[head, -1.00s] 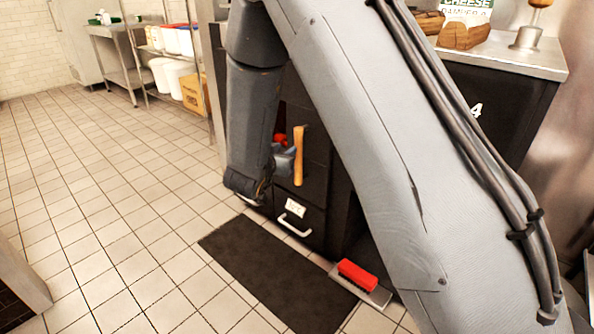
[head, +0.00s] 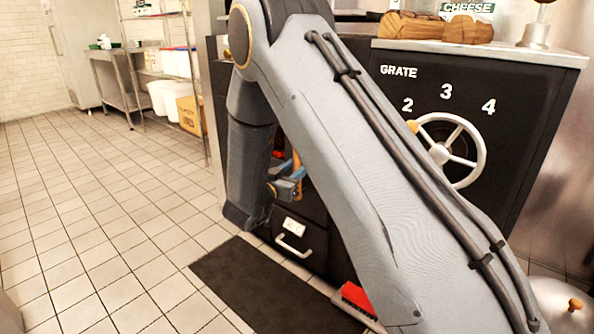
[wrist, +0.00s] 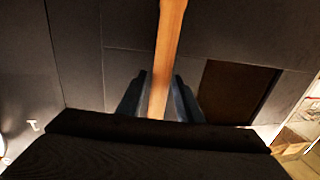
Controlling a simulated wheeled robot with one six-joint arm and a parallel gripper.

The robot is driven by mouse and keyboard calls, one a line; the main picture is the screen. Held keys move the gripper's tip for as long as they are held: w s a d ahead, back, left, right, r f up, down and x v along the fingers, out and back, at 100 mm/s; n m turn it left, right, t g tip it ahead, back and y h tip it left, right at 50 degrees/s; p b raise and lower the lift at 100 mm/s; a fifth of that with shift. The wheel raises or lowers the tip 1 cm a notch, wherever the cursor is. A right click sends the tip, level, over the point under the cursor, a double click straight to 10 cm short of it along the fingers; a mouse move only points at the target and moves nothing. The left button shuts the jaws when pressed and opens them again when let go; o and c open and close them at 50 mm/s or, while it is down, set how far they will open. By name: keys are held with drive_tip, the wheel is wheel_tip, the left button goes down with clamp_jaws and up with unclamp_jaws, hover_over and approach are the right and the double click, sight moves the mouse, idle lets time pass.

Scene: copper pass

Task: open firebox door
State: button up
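The firebox door's upright wooden handle (head: 296,163) shows on the dark stove front in the head view, partly behind my arm. The door panel itself is mostly hidden there. My gripper (head: 288,187) is at the handle's lower part. In the wrist view, the wooden handle (wrist: 164,50) runs down between the two fingers of my gripper (wrist: 160,92). The fingers sit close on both sides and look shut on it. Dark panels (wrist: 110,25) fill the wrist view behind the handle. I cannot tell whether the door stands ajar.
A drawer with a pale handle (head: 292,246) is below. A dark mat (head: 262,288) and a red brush (head: 357,299) lie on the floor. A valve wheel (head: 474,150) is on the stove's right face. Shelving (head: 160,45) stands back left; the tiled floor at left is clear.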

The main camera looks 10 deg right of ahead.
drive_tip(key=shift+w+d, duration=0.3)
drive_tip(key=shift+w, duration=0.05)
clamp_jaws()
